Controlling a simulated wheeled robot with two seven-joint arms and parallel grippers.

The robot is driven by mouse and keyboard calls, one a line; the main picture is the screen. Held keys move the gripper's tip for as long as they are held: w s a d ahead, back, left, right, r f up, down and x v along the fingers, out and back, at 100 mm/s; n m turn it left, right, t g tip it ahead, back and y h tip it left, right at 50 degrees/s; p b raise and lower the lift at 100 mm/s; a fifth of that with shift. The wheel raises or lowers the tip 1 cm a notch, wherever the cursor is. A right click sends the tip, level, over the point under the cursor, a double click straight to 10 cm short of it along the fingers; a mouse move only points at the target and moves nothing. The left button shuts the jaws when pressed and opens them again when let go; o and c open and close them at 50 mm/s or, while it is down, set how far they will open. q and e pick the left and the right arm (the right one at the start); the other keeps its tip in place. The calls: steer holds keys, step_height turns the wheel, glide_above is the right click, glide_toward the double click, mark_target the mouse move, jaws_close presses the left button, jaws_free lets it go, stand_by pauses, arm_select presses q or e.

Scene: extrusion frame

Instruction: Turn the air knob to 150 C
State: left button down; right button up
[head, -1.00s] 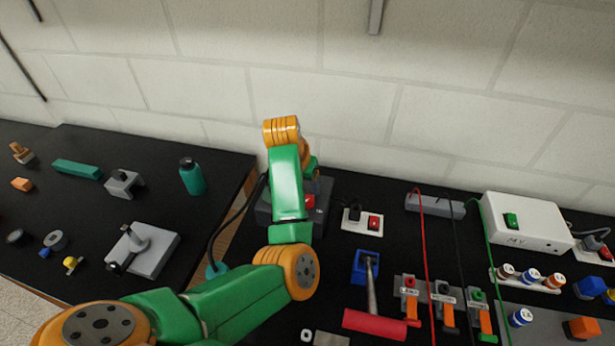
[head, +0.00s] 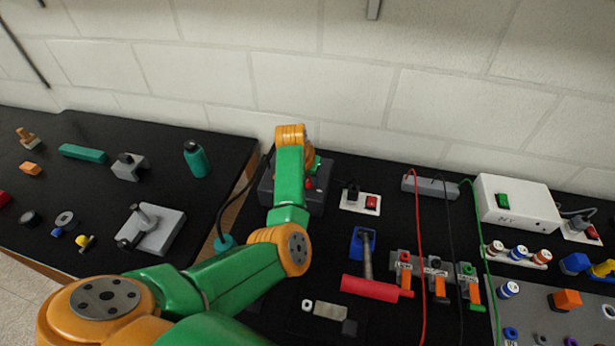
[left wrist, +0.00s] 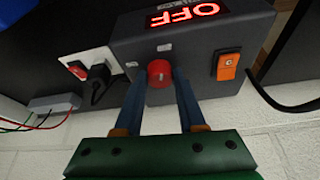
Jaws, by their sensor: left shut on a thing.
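The dark grey control box (head: 268,190) stands at the back of the right bench, partly hidden behind my left arm in the head view. In the left wrist view the box (left wrist: 200,45) carries a lit red display (left wrist: 186,14) reading OFF, a red round knob (left wrist: 159,73) with a pale mark, and an orange rocker switch (left wrist: 227,66). My left gripper (left wrist: 160,84) is shut on the red knob, one blue-grey finger on each side. In the head view the fingers are mostly hidden by the wrist. My right gripper is not in view.
A white socket strip (head: 361,201) with a plug and red switch sits right of the box. A teal bottle (head: 196,160) stands on the left bench. Red, black and green cables hang at the right.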

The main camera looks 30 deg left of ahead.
arm_select(q)
steer(key=shift+n, duration=0.3)
steer(key=n+y, duration=0.1)
steer(key=n, duration=0.3)
steer(key=shift+w+d+y, duration=0.15)
steer(key=shift+y, duration=0.25)
steer(key=n+g+y+b, duration=0.1)
steer(key=n, duration=0.2)
steer(key=n+b, duration=0.2)
steer(key=n+g+b, duration=0.1)
steer(key=n+b, duration=0.1)
steer(key=b, duration=0.1)
steer(key=shift+w+d+f+n+g+y, duration=0.1)
steer(key=shift+w+f+n+g+y, duration=0.1)
steer(key=shift+n+g+y, duration=0.15)
steer(key=shift+r+n+g+b, duration=0.25)
steer(key=shift+n+b, duration=0.5)
steer(key=shift+b, duration=0.4)
steer(key=c, duration=0.5)
jaws_free()
